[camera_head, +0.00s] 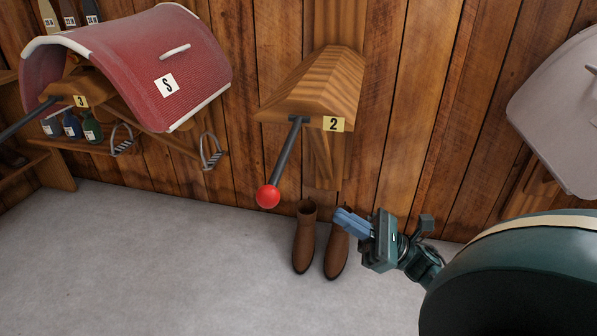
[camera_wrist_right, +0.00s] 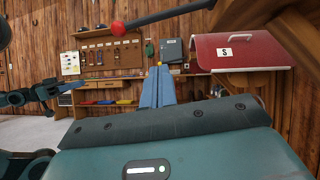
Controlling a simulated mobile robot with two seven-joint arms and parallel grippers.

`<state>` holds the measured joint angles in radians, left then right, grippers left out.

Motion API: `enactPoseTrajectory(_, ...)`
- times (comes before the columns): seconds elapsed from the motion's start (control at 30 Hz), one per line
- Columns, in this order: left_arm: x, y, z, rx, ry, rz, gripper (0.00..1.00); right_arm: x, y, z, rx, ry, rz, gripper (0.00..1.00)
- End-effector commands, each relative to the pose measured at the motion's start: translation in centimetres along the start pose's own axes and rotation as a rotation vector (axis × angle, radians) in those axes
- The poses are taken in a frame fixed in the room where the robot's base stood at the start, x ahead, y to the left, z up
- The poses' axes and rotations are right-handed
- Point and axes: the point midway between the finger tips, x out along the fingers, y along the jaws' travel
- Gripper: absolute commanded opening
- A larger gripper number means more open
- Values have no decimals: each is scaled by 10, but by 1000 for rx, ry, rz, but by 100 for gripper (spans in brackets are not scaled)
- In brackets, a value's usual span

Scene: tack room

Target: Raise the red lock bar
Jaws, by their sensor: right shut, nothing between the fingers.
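The lock bar (camera_head: 284,155) is a dark rod with a red ball (camera_head: 267,196) at its end. It hangs down and tilts left from the front of the wooden rack marked 2 (camera_head: 318,85). In the right wrist view, the red ball (camera_wrist_right: 118,27) shows at the top, with its rod running to the upper right. My right gripper (camera_head: 345,221) is to the right of the ball and lower in the picture, apart from it, with its blue fingers (camera_wrist_right: 157,87) shut and empty. My left gripper (camera_wrist_right: 70,87) shows small at the left of the right wrist view; its jaws are unclear.
A red saddle pad (camera_head: 145,65) lies over rack 3 at the left, with stirrups (camera_head: 211,151) below. Brown boots (camera_head: 305,240) stand on the floor below rack 2, partly behind my right gripper. A pale pad (camera_head: 560,110) hangs at the right. Grey floor is clear at front left.

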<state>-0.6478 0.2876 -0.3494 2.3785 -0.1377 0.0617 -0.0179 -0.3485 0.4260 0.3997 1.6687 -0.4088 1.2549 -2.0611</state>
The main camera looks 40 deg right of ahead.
Motion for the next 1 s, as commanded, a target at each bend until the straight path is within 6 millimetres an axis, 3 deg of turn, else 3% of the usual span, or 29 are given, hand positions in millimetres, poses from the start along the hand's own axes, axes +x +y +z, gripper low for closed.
enactPoseTrajectory(0.47, 0, 1, 1, 0, -2, 0, 32, 3, -1, 2, -35, -2, 8, 0)
enactPoseTrajectory(0.67, 0, 2, 0, -2, -1, 2, 32, 32, 0, 2, -35, -4, 12, 0)
enactPoseTrajectory(1.0, 0, 2, -1, -1, 0, 2, 32, 104, 0, 4, -35, -4, 11, 0)
